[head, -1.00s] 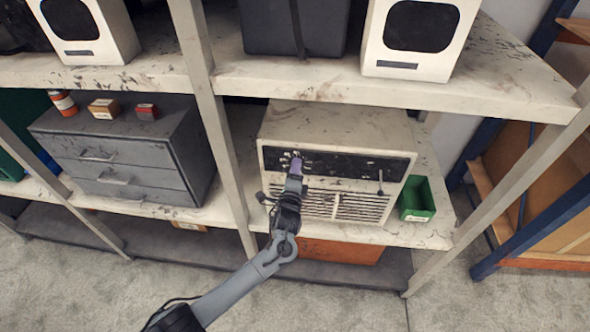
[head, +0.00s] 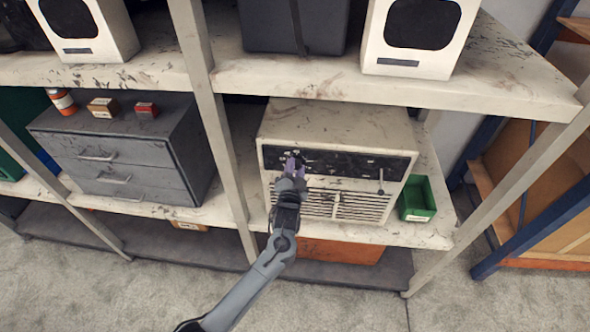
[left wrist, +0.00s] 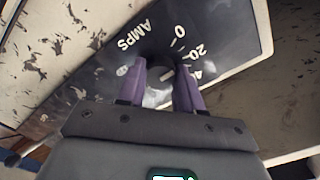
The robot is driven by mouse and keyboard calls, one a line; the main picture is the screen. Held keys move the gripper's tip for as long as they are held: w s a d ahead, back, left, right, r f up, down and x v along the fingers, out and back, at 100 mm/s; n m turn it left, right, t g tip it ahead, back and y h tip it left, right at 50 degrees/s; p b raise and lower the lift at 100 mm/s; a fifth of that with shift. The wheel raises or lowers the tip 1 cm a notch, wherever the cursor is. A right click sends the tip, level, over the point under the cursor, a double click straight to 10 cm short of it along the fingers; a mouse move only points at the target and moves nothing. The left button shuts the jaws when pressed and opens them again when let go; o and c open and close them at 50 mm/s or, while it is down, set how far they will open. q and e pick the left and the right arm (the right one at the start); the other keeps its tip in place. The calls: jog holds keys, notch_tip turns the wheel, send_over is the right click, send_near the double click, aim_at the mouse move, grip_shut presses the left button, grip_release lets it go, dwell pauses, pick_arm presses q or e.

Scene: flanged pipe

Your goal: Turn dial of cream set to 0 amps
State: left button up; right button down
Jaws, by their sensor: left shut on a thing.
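The cream set (head: 335,128) stands on the middle shelf, with a black control panel and a slatted grille on its front. My left gripper (head: 293,163) is at the left part of that panel. In the left wrist view, the purple fingers of the left gripper (left wrist: 161,88) are shut on the pale dial (left wrist: 157,97), one on each side. The marks AMPS, 0, 20 and part of a 4 show around the dial. The fingers hide much of the dial, and I cannot tell its exact setting. My right gripper is not in view.
A green bin (head: 417,200) stands just right of the set. A grey drawer unit (head: 125,150) is to the left, beyond a shelf upright (head: 222,145). The upper shelf (head: 390,88) overhangs the set.

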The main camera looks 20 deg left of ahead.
pick_arm(q)
jog(key=n, duration=0.4)
jog(key=shift+n+b, duration=0.35)
jog(key=shift+n, duration=0.65)
jog(key=o, duration=1)
jog(key=shift+o, duration=0.2)
jog(key=v, duration=1.1)
